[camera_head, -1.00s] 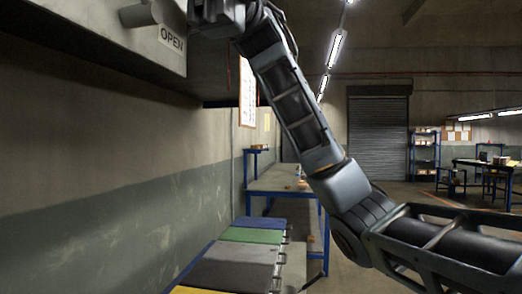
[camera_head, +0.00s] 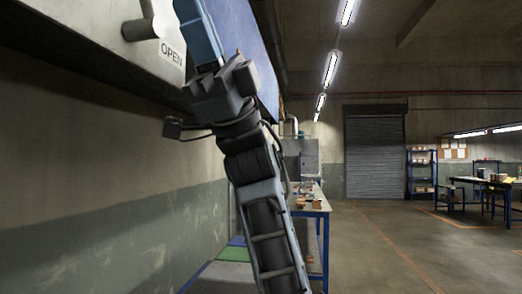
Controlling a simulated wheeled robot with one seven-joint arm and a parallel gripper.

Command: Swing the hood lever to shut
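The hood (camera_head: 65,30) is a pale box at the upper left. On its face is the hood lever (camera_head: 140,28), with a grey round hub and a handle pointing up out of the frame. An "OPEN" label (camera_head: 172,52) is on the hood just right of and below the hub. My gripper (camera_head: 197,30) is just right of the lever at the top edge, pointing up. Its fingertips are cut off by the frame, so I cannot see whether they are open or touch the handle.
A blue panel (camera_head: 258,55) stands behind my wrist, right of the hood face. A blue-framed workbench (camera_head: 312,208) is beyond my arm along the left wall. Shelves (camera_head: 421,175) and a table stand far right.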

